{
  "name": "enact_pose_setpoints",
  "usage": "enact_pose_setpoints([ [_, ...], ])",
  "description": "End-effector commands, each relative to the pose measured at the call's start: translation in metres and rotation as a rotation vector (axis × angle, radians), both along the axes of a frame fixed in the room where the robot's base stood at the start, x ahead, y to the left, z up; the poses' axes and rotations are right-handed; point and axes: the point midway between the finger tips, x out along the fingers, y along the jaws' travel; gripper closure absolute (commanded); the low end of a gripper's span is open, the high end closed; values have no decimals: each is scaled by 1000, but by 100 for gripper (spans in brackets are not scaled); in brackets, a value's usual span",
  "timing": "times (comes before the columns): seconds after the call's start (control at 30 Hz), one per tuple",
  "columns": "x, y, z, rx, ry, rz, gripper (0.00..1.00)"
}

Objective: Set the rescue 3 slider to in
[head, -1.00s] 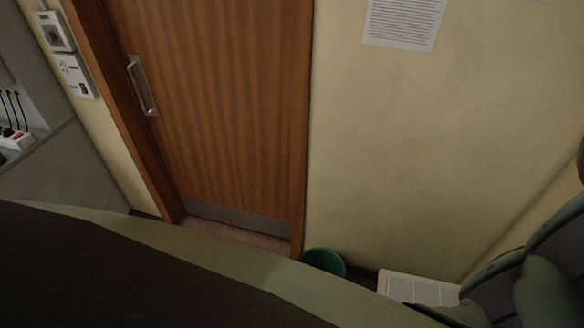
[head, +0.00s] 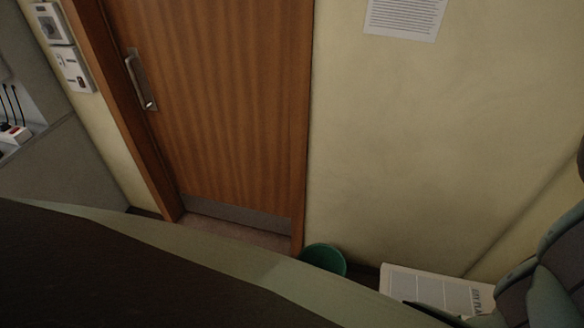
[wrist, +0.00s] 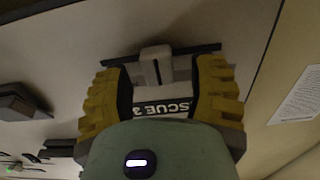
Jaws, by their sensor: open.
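In the wrist view the rescue 3 slider (wrist: 156,58) is a pale tag-like block on a dark horizontal track (wrist: 195,49). A dark label (wrist: 168,108) with white letters reading "SCUE 3" shows just below it, partly hidden. My gripper (wrist: 162,85) is open, with one yellow ribbed finger on each side of the slider and label. I cannot tell whether either finger touches the slider. The slider and my gripper do not show in the head view.
In the wrist view a dark block (wrist: 22,102) stands out from the panel at left.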

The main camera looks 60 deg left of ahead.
Motion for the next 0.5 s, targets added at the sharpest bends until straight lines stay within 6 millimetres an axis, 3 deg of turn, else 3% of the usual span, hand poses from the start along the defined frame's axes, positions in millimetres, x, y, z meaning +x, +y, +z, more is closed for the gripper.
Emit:
enact_pose_setpoints([
  [0.4,3,-4,1,-1,-1,0,41],
  [0.5,3,-4,1,-1,-1,0,51],
])
